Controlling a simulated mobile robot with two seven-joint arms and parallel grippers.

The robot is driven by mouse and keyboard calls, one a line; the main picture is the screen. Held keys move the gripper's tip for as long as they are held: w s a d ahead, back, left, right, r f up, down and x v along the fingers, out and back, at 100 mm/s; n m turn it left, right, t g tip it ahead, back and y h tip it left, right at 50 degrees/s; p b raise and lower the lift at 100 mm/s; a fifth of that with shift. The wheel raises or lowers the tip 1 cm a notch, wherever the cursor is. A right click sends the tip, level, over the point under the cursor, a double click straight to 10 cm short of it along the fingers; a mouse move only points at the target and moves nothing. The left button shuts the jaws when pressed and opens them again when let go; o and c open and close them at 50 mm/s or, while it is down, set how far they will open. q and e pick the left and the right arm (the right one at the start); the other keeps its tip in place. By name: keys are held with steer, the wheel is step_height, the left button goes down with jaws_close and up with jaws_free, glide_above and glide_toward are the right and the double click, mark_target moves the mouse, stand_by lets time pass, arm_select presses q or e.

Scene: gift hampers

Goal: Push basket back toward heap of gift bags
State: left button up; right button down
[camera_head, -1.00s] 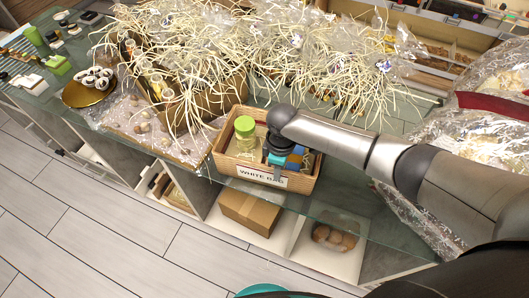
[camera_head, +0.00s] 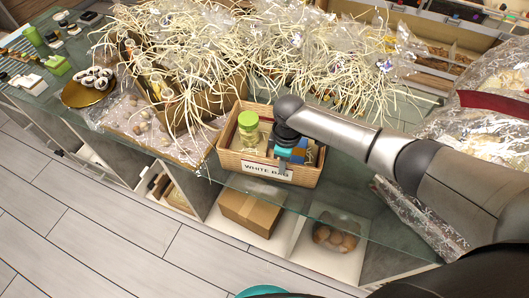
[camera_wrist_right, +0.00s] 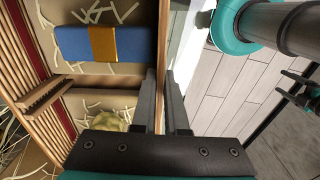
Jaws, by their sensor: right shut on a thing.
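The wicker basket (camera_head: 228,160) stands on the glass counter, with a "WHITE BAG" label on its front wall. It holds a jar with a green lid (camera_head: 248,125) and a blue box with a gold band, which shows in the right wrist view (camera_wrist_right: 75,42). My right gripper (camera_head: 283,162) reaches down at the front wall. In the right wrist view its fingers (camera_wrist_right: 162,78) are shut on that wall, one on each side. The heap of gift bags (camera_head: 290,50), clear wrap with pale straw shreds, lies just behind the basket. My left gripper is out of view.
A tray of shells (camera_head: 150,125) and a gold plate (camera_head: 85,95) lie left of the basket. A large wrapped hamper (camera_head: 490,110) is at the right. Shelves below hold a cardboard box (camera_head: 250,210). The counter's front edge runs close before the basket.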

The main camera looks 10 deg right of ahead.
mark_target(302, 143)
steer(key=shift+w+d, duration=0.15)
steer(key=shift+w, duration=0.05)
steer(key=shift+w+d+b, duration=0.7)
steer(key=shift+w+d, duration=0.4)
steer(key=shift+d, duration=0.05)
stand_by(0.3)
steer(key=shift+w+d, duration=0.1)
steer(key=shift+w+d+b, duration=0.9)
steer(key=shift+w+d, duration=0.15)
steer(key=shift+d, duration=0.1)
steer(key=shift+w+d, duration=0.1)
stand_by(0.3)
steer(key=shift+w+d+b, duration=1.1)
steer(key=shift+d+b, duration=0.1)
